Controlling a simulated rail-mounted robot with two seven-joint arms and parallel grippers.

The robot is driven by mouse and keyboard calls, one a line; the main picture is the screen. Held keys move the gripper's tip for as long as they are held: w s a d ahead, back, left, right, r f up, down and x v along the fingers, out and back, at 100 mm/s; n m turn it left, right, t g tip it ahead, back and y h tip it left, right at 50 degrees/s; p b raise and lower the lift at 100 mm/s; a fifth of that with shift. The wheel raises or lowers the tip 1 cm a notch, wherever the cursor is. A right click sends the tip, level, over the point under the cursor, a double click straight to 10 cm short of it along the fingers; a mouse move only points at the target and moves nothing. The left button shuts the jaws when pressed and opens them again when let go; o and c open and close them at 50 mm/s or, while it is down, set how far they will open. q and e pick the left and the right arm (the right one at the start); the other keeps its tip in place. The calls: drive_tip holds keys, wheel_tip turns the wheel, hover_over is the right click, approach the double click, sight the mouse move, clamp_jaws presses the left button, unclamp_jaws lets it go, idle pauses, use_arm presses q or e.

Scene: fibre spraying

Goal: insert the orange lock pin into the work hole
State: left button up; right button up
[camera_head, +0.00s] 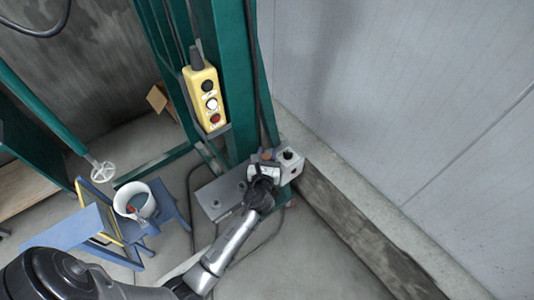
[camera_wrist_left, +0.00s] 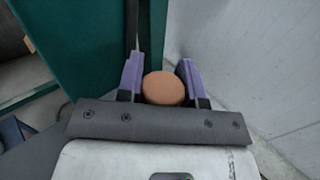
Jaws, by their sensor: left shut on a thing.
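The orange lock pin (camera_wrist_left: 163,88) shows its round end between the two purple fingers of my left gripper (camera_wrist_left: 161,66) in the left wrist view. The gripper is shut on it. In the head view my left gripper (camera_head: 264,160) is beside the green post, with a small orange patch of the pin (camera_head: 267,155) at its fingers. A pale block (camera_head: 290,168) with a dark round hole (camera_head: 288,155) is just right of the gripper. I cannot tell whether the pin touches it. My right gripper is not in view.
A green post (camera_head: 233,80) carries a yellow push-button box (camera_head: 203,97). A blue stand with a white bucket (camera_head: 134,198) is at left. A pale wall (camera_head: 400,90) closes the right side.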

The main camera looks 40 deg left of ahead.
use_arm(q)
drive_tip(key=shift+f+b, duration=0.55)
drive_tip(key=shift+f, duration=0.15)
drive_tip(key=shift+f+b, duration=0.8)
drive_tip(key=shift+f, duration=0.25)
drive_tip(key=o, duration=1)
drive_tip(key=v, duration=1.3)
drive_tip(key=shift+s+d, duration=0.25)
drive_tip(key=shift+s, duration=0.05)
